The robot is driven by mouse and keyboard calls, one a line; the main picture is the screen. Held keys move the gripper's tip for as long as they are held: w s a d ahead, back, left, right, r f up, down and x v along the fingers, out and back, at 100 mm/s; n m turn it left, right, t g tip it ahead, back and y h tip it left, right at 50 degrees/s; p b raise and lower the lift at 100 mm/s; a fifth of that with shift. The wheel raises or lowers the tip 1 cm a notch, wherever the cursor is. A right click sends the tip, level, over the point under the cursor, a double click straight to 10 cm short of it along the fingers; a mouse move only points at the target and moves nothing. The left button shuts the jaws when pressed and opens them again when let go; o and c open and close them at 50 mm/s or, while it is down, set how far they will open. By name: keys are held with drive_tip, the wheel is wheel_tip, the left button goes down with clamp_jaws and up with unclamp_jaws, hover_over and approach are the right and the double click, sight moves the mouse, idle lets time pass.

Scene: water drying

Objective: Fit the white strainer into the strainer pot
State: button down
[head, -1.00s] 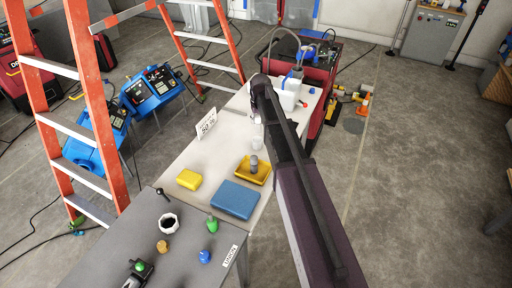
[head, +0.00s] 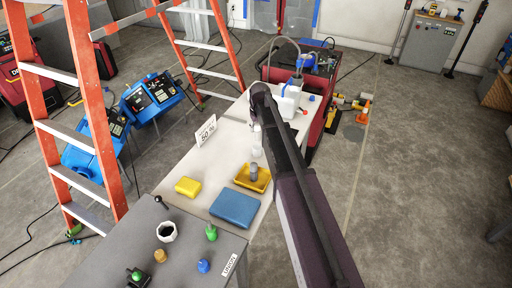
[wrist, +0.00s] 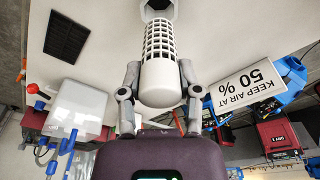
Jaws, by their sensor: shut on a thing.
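My gripper (wrist: 158,88) is shut on the white strainer (wrist: 158,52), a slotted cylinder with a smooth rounded end between the fingers and a wider angular end at the top of the wrist view. The strainer shows small and pale below my arm in the head view (head: 257,141), above the white table. The likely strainer pot (head: 168,232) is a pale angular ring with a dark opening. It stands on the dark grey table at the lower left, apart from the strainer.
A yellow tray (head: 240,180) with a grey cylinder (head: 254,173), a blue box (head: 235,208) and a yellow block (head: 187,186) lie between. Green (head: 211,233), blue (head: 203,266) and orange (head: 160,256) pieces stand near the pot. A sign (head: 206,131) stands at the table's left edge.

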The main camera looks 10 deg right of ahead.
sight(258, 126)
drive_tip(key=shift+f+b, duration=2)
drive_tip(key=shift+f, duration=0.4)
drive_tip(key=shift+f+b, duration=1.9)
drive_tip(key=shift+f, duration=0.15)
drive_tip(key=shift+c, duration=1.5)
unclamp_jaws()
drive_tip(key=r+p, duration=0.4)
drive_tip(key=s+r+p, duration=0.1)
drive_tip(key=r+p, duration=0.7)
drive_tip(key=shift+s+d+r, duration=0.1)
drive_tip(key=shift+s+d, duration=0.05)
drive_tip(key=shift+s, duration=0.2)
